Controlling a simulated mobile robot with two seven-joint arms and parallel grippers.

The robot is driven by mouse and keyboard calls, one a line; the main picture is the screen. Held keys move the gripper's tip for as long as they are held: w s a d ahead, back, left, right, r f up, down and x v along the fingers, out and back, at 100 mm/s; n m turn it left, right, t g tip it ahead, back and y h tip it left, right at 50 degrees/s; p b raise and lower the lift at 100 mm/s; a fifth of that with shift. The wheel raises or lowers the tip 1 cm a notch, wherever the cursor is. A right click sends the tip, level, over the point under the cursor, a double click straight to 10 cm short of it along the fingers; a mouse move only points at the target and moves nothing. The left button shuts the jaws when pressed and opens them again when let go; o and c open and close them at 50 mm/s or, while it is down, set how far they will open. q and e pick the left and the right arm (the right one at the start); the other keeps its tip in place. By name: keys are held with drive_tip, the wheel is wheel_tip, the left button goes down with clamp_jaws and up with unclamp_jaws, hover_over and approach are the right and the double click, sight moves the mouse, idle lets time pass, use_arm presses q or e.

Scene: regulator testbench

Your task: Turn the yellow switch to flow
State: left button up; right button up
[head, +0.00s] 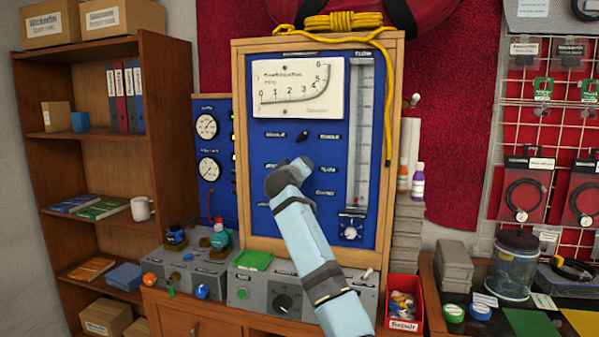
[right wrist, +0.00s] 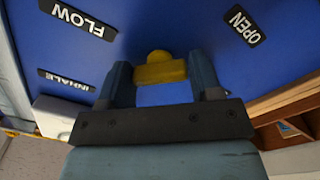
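The yellow switch (right wrist: 160,69) is on the blue panel (right wrist: 175,25), between the two fingers of my right gripper (right wrist: 162,82) in the right wrist view. Both ends of its bar meet the fingers, and the fingers appear closed on it. The FLOW label (right wrist: 78,18) is upside down at the upper left and the OPEN label (right wrist: 238,26) is at the upper right. In the head view my right gripper (head: 290,178) is at the panel (head: 270,225) and hides the switch. My left gripper is not in view.
A black switch (head: 302,136) and a gauge (head: 296,88) are above my gripper. A yellow rope (head: 387,100) hangs down the panel's right side. A grey box with a black knob (head: 283,302) and a red parts bin (head: 403,303) stand below.

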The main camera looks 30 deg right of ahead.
drive_tip(key=o, duration=0.3)
drive_tip(key=b+v, duration=0.1)
drive_tip(key=v, duration=1.3)
drive_tip(key=shift+d, duration=0.1)
